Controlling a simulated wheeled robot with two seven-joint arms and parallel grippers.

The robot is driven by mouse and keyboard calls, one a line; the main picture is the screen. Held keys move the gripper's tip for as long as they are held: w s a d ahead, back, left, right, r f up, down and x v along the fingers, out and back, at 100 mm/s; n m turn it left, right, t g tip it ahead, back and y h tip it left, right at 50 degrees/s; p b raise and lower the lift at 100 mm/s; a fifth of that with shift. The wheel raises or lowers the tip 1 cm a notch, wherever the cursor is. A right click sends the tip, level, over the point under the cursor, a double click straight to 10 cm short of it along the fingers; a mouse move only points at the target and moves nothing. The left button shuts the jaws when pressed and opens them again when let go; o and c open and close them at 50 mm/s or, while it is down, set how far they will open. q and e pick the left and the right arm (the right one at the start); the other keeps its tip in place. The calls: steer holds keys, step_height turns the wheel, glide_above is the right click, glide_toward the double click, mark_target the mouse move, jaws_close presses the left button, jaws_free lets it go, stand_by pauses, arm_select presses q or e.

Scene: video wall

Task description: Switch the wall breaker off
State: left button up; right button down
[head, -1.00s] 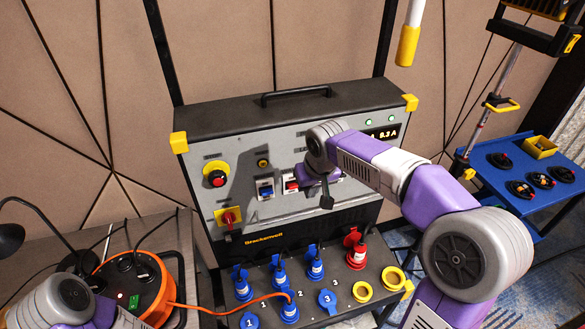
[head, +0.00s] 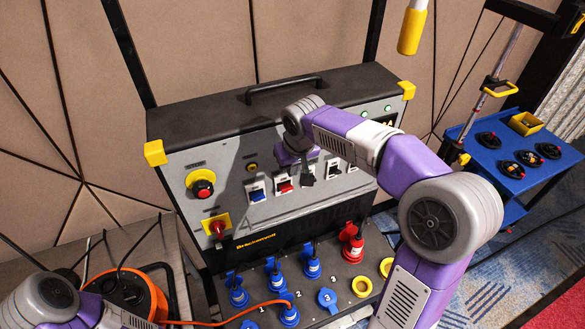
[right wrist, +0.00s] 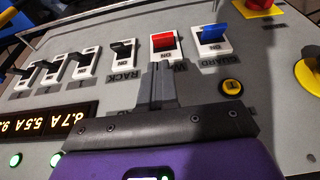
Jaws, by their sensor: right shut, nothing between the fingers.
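The power box (head: 320,210) has a grey front panel with a row of rocker breakers. The red breaker (head: 285,187) shows in the head view and in the right wrist view (right wrist: 163,40). Its label, partly hidden by my fingers, starts with W. I cannot tell its lever position surely. My right gripper (head: 307,181) is shut and empty in front of the panel, just beside the red breaker. In the right wrist view its fingertips (right wrist: 160,66) lie just below that breaker; contact cannot be told. My left gripper is out of view.
A blue breaker (right wrist: 213,36) labelled GUARD and a black one (right wrist: 122,50) labelled RACK flank the red one. A red emergency button (head: 203,189) and a red rotary switch (head: 218,228) sit left. Blue plugs (head: 274,281) stand below. An orange cable reel (head: 140,297) is at lower left.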

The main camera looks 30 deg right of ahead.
mark_target(288, 186)
steer(key=x, duration=0.7)
steer(key=shift+w+f, duration=0.1)
steer(key=shift+f, duration=0.1)
